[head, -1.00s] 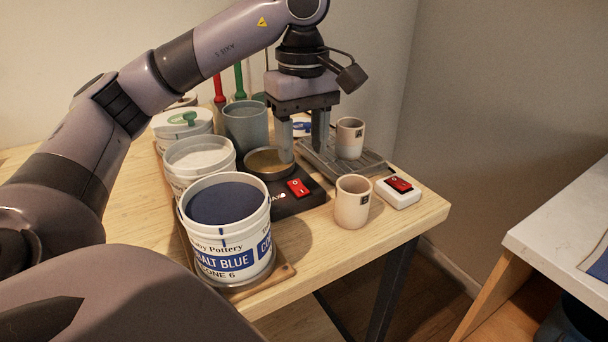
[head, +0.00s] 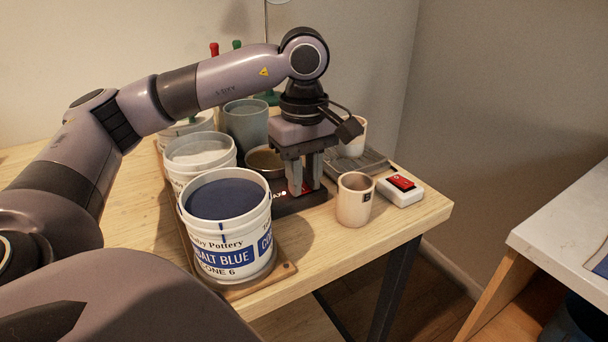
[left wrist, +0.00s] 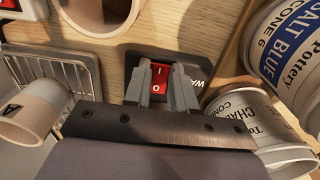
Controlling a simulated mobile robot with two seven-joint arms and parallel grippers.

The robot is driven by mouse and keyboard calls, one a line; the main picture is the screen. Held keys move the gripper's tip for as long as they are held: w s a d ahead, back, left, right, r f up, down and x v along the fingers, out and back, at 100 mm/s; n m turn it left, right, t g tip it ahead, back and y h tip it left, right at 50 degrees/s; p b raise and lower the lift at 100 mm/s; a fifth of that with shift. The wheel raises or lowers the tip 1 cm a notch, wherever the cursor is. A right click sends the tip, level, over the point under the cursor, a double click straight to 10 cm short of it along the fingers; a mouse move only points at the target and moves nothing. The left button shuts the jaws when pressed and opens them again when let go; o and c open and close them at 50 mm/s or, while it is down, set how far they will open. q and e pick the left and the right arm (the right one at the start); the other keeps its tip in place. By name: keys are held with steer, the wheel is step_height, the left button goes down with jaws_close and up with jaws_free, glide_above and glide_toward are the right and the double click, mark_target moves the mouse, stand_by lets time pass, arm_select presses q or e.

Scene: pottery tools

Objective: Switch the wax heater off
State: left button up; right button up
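The wax heater (head: 290,204) is a low black unit with a round pan (head: 264,160) on top, on the wooden table. Its red rocker switch (left wrist: 160,76), marked I and O, shows in the left wrist view; which side is pressed I cannot tell. My left gripper (head: 306,190) points down over the switch, which it partly hides in the head view. In the left wrist view its fingers (left wrist: 160,80) stand on either side of the switch with a narrow gap and nothing held; contact is unclear. My right gripper is not in view.
A beige cup (head: 355,200) stands right of the heater, beside a white box with another red switch (head: 401,183). Another cup (head: 360,135) is partly hidden behind my gripper, by a metal rack (head: 372,162). A cobalt blue tub (head: 228,240) and other tubs stand left.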

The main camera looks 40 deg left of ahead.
arm_select(q)
jaws_close()
steer(key=shift+w+a+r+g+h, duration=0.1)
steer(key=shift+a+g+h, duration=0.1)
steer(key=shift+h, duration=0.5)
steer(key=shift+a+r+g+h, duration=0.1)
steer(key=shift+a+g+h, duration=0.1)
steer(key=shift+h, duration=0.5)
steer(key=o, duration=0.7)
jaws_free()
steer(key=shift+o, duration=0.2)
steer(key=shift+p+v, duration=0.5)
steer(key=shift+v, duration=3.05)
